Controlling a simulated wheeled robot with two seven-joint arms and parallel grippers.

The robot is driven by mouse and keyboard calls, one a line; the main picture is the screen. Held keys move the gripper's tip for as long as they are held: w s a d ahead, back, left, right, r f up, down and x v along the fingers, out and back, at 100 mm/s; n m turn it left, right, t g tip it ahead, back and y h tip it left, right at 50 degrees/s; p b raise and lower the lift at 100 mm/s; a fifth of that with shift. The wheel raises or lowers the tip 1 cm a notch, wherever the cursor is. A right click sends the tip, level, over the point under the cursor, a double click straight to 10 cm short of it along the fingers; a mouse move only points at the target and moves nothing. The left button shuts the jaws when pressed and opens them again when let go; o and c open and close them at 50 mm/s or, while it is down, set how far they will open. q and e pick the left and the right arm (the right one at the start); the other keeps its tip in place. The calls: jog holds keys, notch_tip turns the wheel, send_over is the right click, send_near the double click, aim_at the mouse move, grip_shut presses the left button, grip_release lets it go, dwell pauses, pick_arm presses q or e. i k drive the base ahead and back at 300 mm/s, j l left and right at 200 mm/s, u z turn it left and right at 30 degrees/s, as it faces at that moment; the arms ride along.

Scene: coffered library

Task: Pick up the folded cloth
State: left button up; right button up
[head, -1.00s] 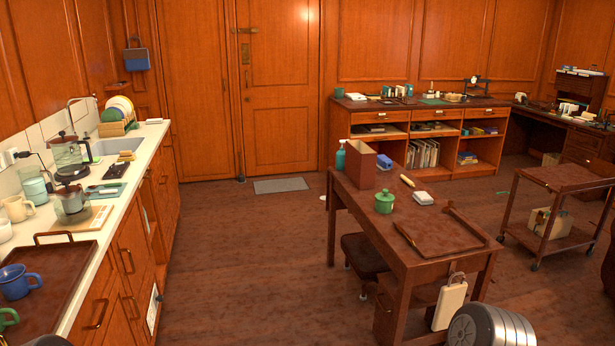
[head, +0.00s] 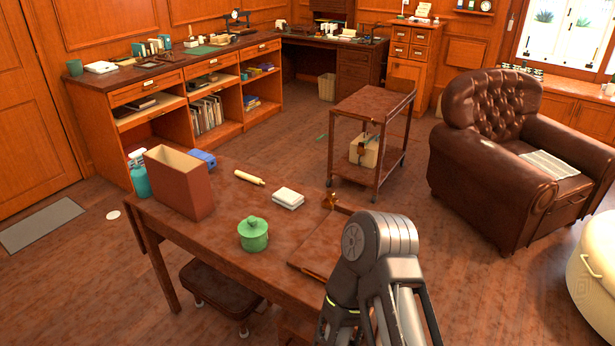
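A small white folded-looking stack (head: 288,198), which may be the folded cloth, lies flat on the dark wooden table. It is right of the cream rolling-pin-like item and behind the green lidded pot (head: 253,234). A pale striped flat piece (head: 550,165), perhaps cloth or paper, lies on the brown leather armchair (head: 470,185); I cannot tell which of the two is the folded cloth. My grey arm rises at the lower right in front of the table, covering part of its right side. Neither gripper's fingers show.
The table (head: 195,232) also carries a tall red-brown box (head: 180,182), a teal spray bottle (head: 138,173) and a tray (head: 310,262). A stool (head: 220,290) stands under its front edge. A wheeled trolley (head: 372,105) stands behind it. Open floor lies between trolley and armchair.

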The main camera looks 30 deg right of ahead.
aim_at(286, 197)
jog(key=i+j+z, duration=0.3)
jog(key=j, duration=0.3)
jog(key=i+j+z, duration=0.3)
jog(key=j, duration=0.35)
jog(key=i, duration=0.05)
